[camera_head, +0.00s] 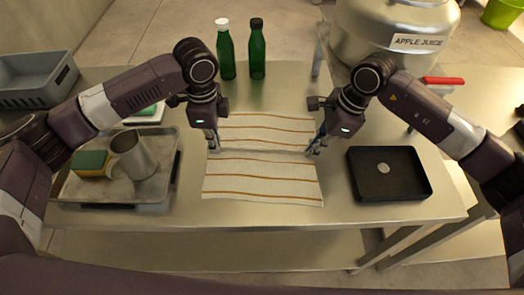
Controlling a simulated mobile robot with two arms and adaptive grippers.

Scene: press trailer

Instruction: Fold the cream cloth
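The cream cloth (262,178) with thin brown stripes lies spread on the steel table in front of me. A crease or raised line runs across it between the two grippers, with cloth on the near and far sides of it. My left gripper (212,142) points down at the cloth's left edge, near that line. My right gripper (314,147) points down at its right edge, at about the same height in the picture. The fingertips are small and dark, and I cannot tell whether either gripper pinches the cloth.
A metal tray (110,193) at left holds a metal jug (135,158) and a green-yellow sponge (91,163). A black tray (417,190) with a pale round piece lies right. Two green bottles (257,54) and a steel apple juice tank (370,50) stand behind.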

